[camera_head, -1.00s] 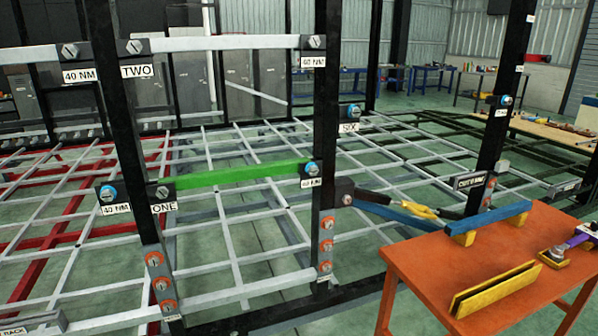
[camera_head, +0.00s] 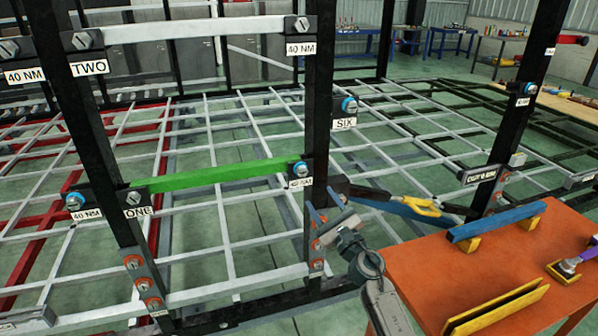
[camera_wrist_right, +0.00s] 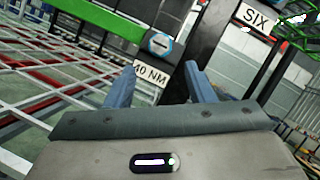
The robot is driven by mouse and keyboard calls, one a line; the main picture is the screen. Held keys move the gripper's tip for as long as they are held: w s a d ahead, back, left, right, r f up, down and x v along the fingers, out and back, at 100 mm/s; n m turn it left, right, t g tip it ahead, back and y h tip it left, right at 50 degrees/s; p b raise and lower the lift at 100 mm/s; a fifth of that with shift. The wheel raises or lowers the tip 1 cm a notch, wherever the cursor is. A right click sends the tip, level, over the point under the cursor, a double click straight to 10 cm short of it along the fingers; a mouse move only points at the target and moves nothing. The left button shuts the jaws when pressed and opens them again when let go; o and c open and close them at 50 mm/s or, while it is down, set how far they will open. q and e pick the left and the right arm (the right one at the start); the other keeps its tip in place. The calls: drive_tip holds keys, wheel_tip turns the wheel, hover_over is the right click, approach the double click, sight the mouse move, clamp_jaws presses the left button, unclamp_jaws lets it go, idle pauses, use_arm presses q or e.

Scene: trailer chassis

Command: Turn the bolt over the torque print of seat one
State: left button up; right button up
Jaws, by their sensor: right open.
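The plate marked ONE (camera_head: 136,211) is on the left post, with a blue-collared bolt (camera_head: 74,201) over a 40 NM print (camera_head: 87,215) beside it. A green bar (camera_head: 220,176) runs from there to the middle post. At its right end another blue-collared bolt (camera_head: 299,168) sits over a torque print (camera_head: 300,183). In the right wrist view a slotted bolt (camera_wrist_right: 159,43) sits over a 40 NM print (camera_wrist_right: 151,74). My right gripper (camera_head: 324,208) is open and empty, just below and right of the green bar's right bolt. My left gripper is not in view.
An orange table (camera_head: 475,270) stands at the right with a blue bar (camera_head: 497,220) and a yellow holder (camera_head: 497,307). The SIX plate (camera_head: 344,124) and its bolt are up the middle post. A yellow-handled tool (camera_head: 425,208) lies behind the table.

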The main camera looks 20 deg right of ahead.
sight(303, 174)
drive_tip(key=p+x, duration=0.1)
drive_tip(key=x, duration=0.8)
drive_tip(key=shift+w+a+p, duration=0.1)
drive_tip(key=shift+w+p, duration=0.2)
drive_tip(key=shift+p, duration=0.05)
drive_tip(key=c, duration=1)
